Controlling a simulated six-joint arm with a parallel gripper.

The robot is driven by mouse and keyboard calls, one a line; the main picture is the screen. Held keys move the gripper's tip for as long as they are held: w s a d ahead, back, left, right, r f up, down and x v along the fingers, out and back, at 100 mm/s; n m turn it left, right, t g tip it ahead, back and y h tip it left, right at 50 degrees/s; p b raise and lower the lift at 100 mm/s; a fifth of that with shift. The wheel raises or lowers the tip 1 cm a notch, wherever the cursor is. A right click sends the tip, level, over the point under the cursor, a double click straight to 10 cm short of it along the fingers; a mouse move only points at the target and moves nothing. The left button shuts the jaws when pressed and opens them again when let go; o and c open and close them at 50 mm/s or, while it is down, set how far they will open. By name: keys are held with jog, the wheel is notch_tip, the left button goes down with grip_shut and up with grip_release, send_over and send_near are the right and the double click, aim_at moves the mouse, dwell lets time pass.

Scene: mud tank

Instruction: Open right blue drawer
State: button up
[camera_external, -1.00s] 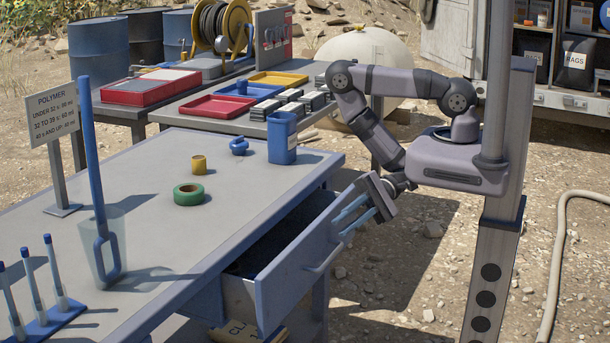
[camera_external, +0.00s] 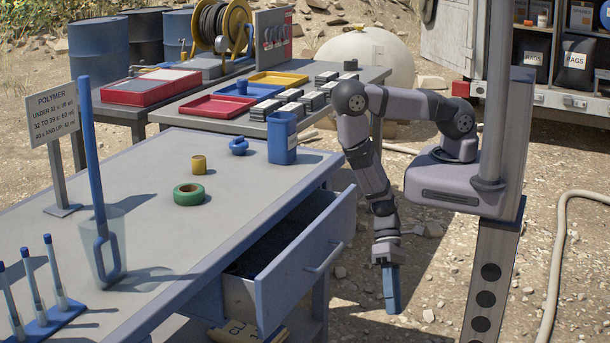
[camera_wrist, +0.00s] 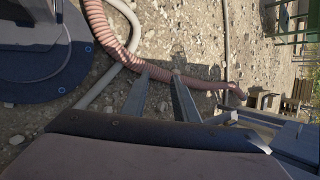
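The blue drawer (camera_external: 297,277) at the front of the workbench (camera_external: 150,240) is pulled out and open, with its dark inside showing. Its light bar handle (camera_external: 325,257) is on the front panel. My gripper (camera_external: 393,308) hangs to the right of the drawer, apart from the handle, with its fingers pointing down. In the wrist view, my gripper's two fingers (camera_wrist: 156,95) stand apart with only ground between them, so it is open and empty. The drawer cannot be made out clearly in the wrist view.
A ribbed hose (camera_wrist: 115,45) lies on the ground.

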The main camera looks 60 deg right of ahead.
aim_at(334, 256)
jog(key=s+d+f+n+h+b, duration=0.1)
jog(key=d+f+n+h+b, duration=0.1)
jog(key=d+f+n+h, duration=0.4)
jog(key=w+d+n+t+h+b, duration=0.2)
jog(key=w+d+n+t+h, duration=0.1)
jog(key=w+n+t+h, duration=0.3)
jog(key=w+a+r+n+t+y+b, duration=0.1)
jog(key=a+r+n+t+y, duration=0.2)
jog(key=a+r+t, duration=0.55)
jog(key=a+r+n+t+y+b, duration=0.1)
jog(key=a+r+n+t+y, duration=0.25)
jog(key=r, duration=0.75)
jog(key=w+f+t+h+p, duration=0.1)
jog(key=w, duration=0.6)
jog(key=shift+w+f+t, duration=0.2)
jog(key=shift+w+t, duration=0.1)
jog(key=shift+w, duration=0.05)
jog(key=shift+a, duration=0.1)
jog(key=shift+s, duration=0.1)
grip_shut()
